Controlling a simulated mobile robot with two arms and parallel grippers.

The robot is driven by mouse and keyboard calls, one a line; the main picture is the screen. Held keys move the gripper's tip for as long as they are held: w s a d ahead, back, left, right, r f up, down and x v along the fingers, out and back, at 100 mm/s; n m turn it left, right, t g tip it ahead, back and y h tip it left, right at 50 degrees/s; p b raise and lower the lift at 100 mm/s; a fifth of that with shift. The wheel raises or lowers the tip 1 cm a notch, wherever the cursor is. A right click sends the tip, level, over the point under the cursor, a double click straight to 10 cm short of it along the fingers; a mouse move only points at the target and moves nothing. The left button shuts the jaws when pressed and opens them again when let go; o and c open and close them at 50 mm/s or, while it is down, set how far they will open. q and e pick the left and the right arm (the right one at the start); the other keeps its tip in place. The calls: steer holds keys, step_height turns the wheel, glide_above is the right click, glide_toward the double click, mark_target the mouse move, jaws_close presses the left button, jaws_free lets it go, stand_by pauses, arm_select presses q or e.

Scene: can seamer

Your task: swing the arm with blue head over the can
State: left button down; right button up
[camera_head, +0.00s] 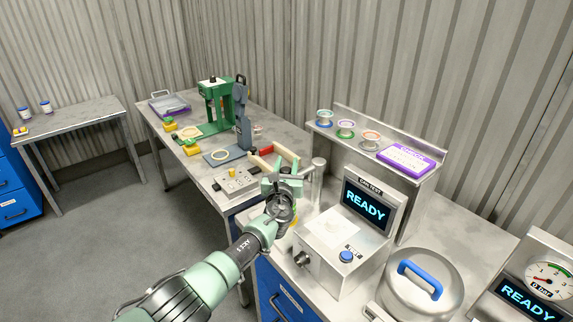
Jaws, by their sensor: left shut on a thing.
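My left gripper (284,174) reaches in from the bottom and is shut at the front of the bench. A metal post (318,172) with a round top stands just right of it. A short metal arm seems to run from the post towards the jaws, and the grip appears to be on it, though the jaws hide the contact. I cannot make out a blue head or a can below; the gripper and my wrist cover that spot. My right gripper is not in view.
Right of the post stands a steel tester (345,240) with a READY screen, then a blue-handled lid (420,278).

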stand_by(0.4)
arm_select(q)
steer(key=c, duration=1)
jaws_free()
steer(key=shift+d, duration=0.1)
steer(key=shift+s, duration=0.1)
steer(key=shift+s+p, duration=0.3)
steer(key=shift+p, duration=0.15)
steer(key=shift+s+a+p, duration=0.15)
steer(key=shift+s+p, duration=0.45)
steer(key=shift+s, duration=1.15)
steer(key=shift+s+a+p, duration=0.15)
steer(key=shift+s+p, duration=0.4)
steer(key=shift+s, duration=1.2)
